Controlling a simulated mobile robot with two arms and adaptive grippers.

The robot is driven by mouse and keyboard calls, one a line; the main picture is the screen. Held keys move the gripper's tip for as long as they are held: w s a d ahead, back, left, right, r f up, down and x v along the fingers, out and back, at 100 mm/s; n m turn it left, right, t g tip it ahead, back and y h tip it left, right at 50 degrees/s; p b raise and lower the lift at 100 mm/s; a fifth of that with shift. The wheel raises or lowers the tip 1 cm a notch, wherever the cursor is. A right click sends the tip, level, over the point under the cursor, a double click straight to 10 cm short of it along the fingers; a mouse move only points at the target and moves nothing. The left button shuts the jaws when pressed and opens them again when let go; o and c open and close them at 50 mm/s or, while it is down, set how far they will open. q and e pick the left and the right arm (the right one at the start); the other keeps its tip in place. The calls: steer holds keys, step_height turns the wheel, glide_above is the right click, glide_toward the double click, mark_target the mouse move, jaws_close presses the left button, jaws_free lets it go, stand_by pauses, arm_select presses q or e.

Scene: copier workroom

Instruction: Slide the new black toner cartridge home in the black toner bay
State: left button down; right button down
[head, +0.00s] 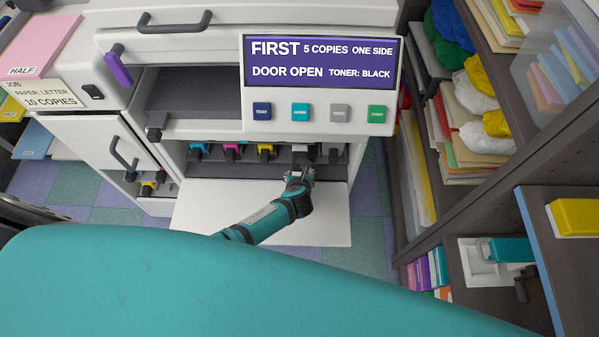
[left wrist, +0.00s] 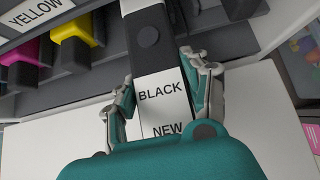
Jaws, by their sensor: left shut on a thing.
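The new black toner cartridge (left wrist: 172,58) is a long dark body with white labels reading BLACK and NEW. In the left wrist view it lies between the two fingers of my left gripper (left wrist: 160,80), which is shut on it. In the head view my left gripper (head: 299,177) is at the copier's open front, at the right end of the toner row. The cartridge's far end points into the black toner bay (head: 333,154); how deep it sits is hard to tell. My right gripper does not show.
Blue, magenta (head: 231,151) and yellow (head: 266,150) cartridges sit left of the black bay. The open white door (head: 325,215) lies flat below. The display panel (head: 320,62) overhangs above, reading DOOR OPEN, TONER: BLACK. Shelves (head: 470,190) stand close on the right.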

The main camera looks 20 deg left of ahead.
mark_target(299, 164)
arm_select(q)
steer(key=shift+w, duration=0.1)
stand_by(0.3)
steer(key=shift+w+a+f+b, duration=0.1)
steer(key=shift+w+a+b, duration=0.15)
steer(key=shift+w, duration=0.6)
steer(key=shift+w+a+r+b, duration=0.1)
steer(key=shift+w+a+b, duration=0.15)
steer(key=shift+w, duration=0.6)
steer(key=shift+w+a+f+b, duration=0.15)
steer(key=shift+w+a, duration=0.1)
steer(key=shift+w, duration=0.6)
steer(key=c, duration=0.5)
jaws_free()
steer(key=shift+s, duration=0.1)
steer(key=shift+c, duration=0.2)
steer(key=v, duration=1.2)
